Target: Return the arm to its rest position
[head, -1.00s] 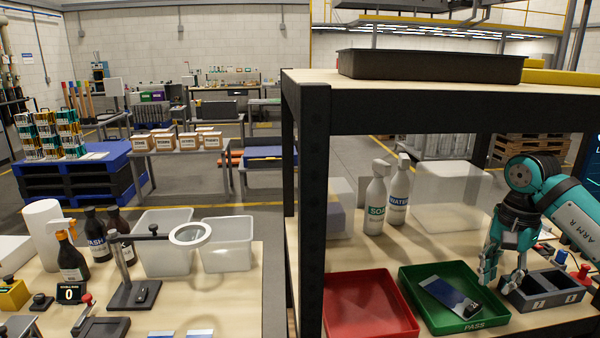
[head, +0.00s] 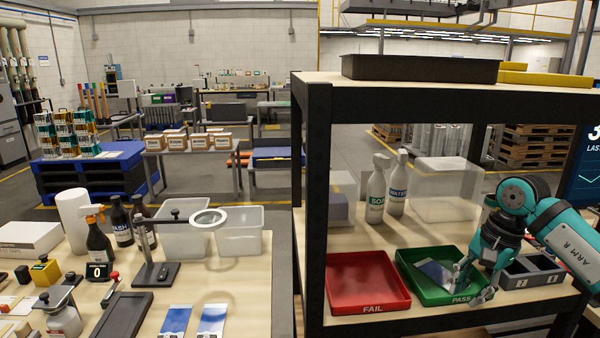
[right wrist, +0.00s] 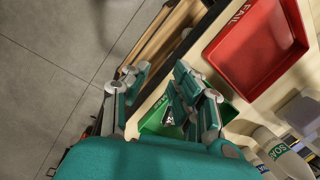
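My right gripper (head: 474,283) is at the front right of the green PASS tray (head: 407,268) on the shelf bench, with its arm coming in from the right. Its fingers are spread apart, with nothing between them, and they also show in the right wrist view (right wrist: 162,92). My left gripper is in neither view.
A red FAIL tray (head: 340,283) sits left of the green one. A grey divided box (head: 545,280) stands to the right. Soap (head: 376,195) and water (head: 397,190) bottles stand behind. A black shelf post (head: 316,210) and upper shelf frame the space.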

